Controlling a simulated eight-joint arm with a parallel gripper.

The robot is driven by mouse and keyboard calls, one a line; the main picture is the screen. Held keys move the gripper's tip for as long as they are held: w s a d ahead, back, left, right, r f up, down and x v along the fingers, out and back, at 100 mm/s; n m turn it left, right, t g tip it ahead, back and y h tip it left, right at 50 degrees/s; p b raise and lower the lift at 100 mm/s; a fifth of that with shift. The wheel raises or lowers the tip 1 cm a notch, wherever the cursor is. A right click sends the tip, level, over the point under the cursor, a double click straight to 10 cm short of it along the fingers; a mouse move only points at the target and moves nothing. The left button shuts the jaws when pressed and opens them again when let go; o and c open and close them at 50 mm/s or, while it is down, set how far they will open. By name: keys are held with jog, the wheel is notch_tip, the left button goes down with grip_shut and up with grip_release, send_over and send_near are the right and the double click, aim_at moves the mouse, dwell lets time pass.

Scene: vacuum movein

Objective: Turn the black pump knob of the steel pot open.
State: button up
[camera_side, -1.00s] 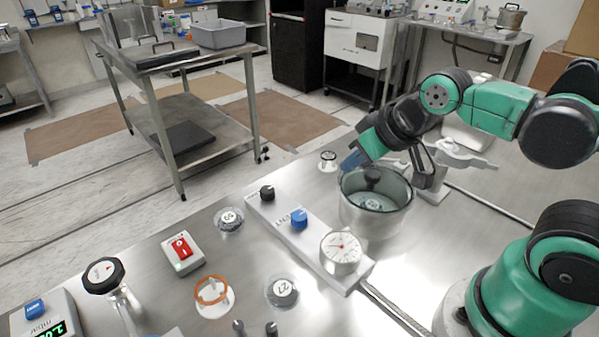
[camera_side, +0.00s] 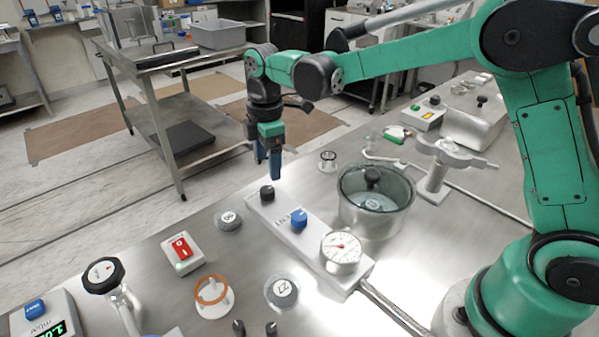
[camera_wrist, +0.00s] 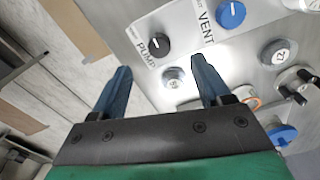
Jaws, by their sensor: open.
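The black pump knob (camera_side: 267,193) sits at the far end of a white panel beside the steel pot (camera_side: 366,219). In the wrist view the knob (camera_wrist: 160,44) is beside the word PUMP and carries a small white mark on its left side. My gripper (camera_side: 269,174) points down above the knob, apart from it. In the wrist view my gripper (camera_wrist: 161,66) is open and empty, its two blue fingers spread. The knob appears between and slightly beyond the fingertips. The pot has a clear lid with a black handle.
A blue VENT knob (camera_side: 299,219) and a round dial gauge (camera_side: 341,251) share the panel (camera_side: 267,216). A labelled round weight (camera_side: 229,219) and a red switch box (camera_side: 183,253) stand to the left. A small clear cup (camera_side: 327,161) stands behind.

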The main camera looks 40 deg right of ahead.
aim_at(267, 189)
jog(key=shift+w+a+f+n, duration=0.1)
jog(key=shift+w+f+n, duration=0.1)
jog(key=shift+f, duration=0.15)
jog(key=shift+w+a+f+n, duration=0.1)
jog(key=shift+f+n, duration=0.1)
jog(key=shift+f, duration=2.8)
grip_shut()
